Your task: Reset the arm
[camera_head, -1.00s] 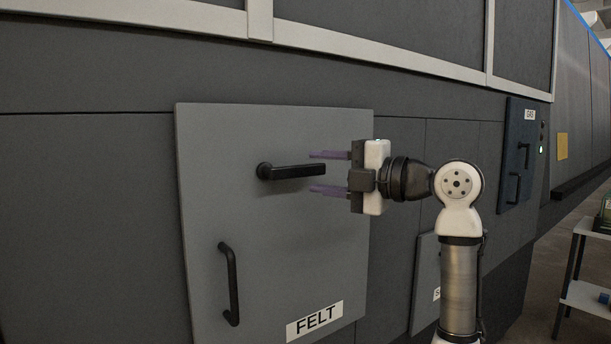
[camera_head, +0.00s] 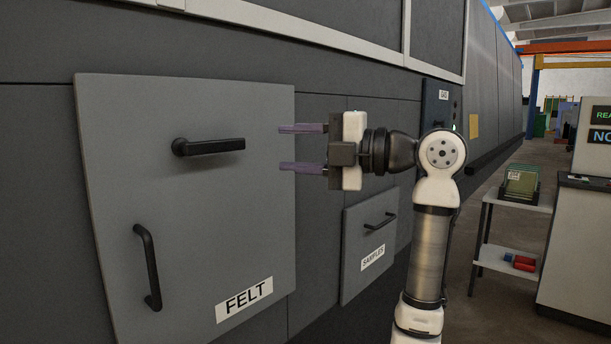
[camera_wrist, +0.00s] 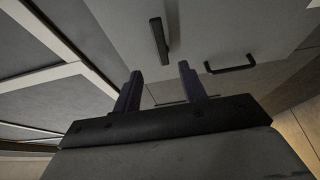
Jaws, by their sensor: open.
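My gripper (camera_head: 302,148) is open and empty, with its two purple fingers apart and pointing left. In the head view it is in front of the right edge of the grey FELT door (camera_head: 180,250), to the right of that door's black lever handle (camera_head: 208,147). The fingers are clear of the lever. In the wrist view my gripper (camera_wrist: 160,88) shows both fingers spread with nothing between them. A dark lever (camera_wrist: 158,38) and a bar handle (camera_wrist: 232,66) lie beyond the fingertips on a grey surface.
The FELT door has a vertical bar handle (camera_head: 148,267). A smaller SAMPLES door (camera_head: 362,275) is below my arm. At the right stand a shelf cart (camera_head: 505,262) with several items and a console (camera_head: 580,240). Open floor lies behind them.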

